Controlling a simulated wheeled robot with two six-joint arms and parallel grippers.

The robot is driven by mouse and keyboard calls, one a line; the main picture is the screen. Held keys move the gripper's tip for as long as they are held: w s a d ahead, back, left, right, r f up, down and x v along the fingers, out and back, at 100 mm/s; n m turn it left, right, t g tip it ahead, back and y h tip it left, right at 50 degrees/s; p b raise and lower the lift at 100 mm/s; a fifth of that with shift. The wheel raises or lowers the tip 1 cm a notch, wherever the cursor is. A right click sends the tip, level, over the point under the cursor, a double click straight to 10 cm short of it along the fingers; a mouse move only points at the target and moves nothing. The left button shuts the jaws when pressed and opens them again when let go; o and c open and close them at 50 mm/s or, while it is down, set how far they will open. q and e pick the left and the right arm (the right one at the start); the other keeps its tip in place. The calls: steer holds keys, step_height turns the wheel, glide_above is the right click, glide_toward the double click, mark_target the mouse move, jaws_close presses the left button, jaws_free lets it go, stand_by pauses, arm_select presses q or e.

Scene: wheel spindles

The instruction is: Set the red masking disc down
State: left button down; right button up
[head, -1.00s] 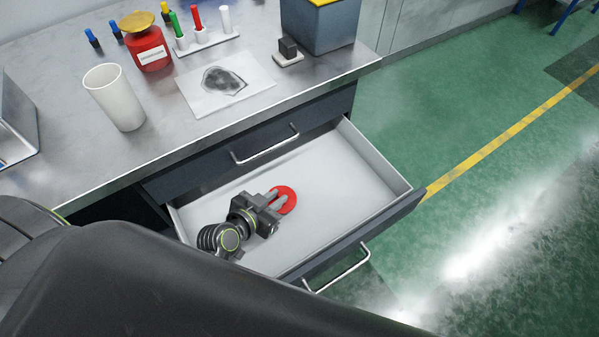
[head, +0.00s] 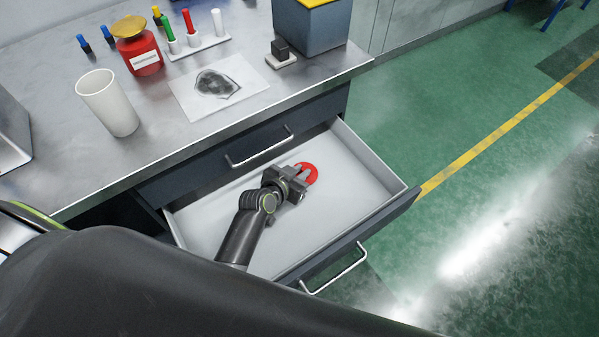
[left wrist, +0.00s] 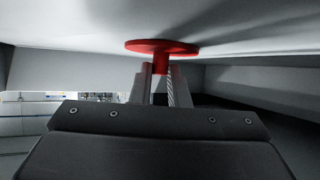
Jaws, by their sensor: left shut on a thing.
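The red masking disc (head: 309,174) is in the open drawer (head: 350,185), in the head view. My left gripper (head: 301,178) reaches into the drawer and is shut on the disc. In the left wrist view the disc (left wrist: 162,47) is seen edge-on, with a short red stem between the two fingers (left wrist: 160,84). Its flat face is close to the pale drawer floor (left wrist: 245,35); I cannot tell if it touches. My right gripper is not in view.
The drawer is otherwise empty, with pale walls around the arm. On the metal worktop above stand a white cup (head: 108,103), a red jar (head: 138,46), a rack of coloured markers (head: 198,46), a sheet (head: 219,88) and a blue-grey bin (head: 310,28).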

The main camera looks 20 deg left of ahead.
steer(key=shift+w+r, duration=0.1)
arm_select(q)
steer(key=c, duration=1.4)
jaws_free()
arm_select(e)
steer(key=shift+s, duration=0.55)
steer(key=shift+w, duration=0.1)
arm_select(q)
steer(key=shift+s+a+r, duration=0.15)
steer(key=shift+s+r, duration=0.15)
steer(key=shift+s, duration=0.2)
steer(key=p+v, duration=0.1)
steer(key=v, duration=1)
steer(key=shift+w, duration=0.1)
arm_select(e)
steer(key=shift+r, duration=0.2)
arm_select(q)
steer(key=shift+r, duration=0.1)
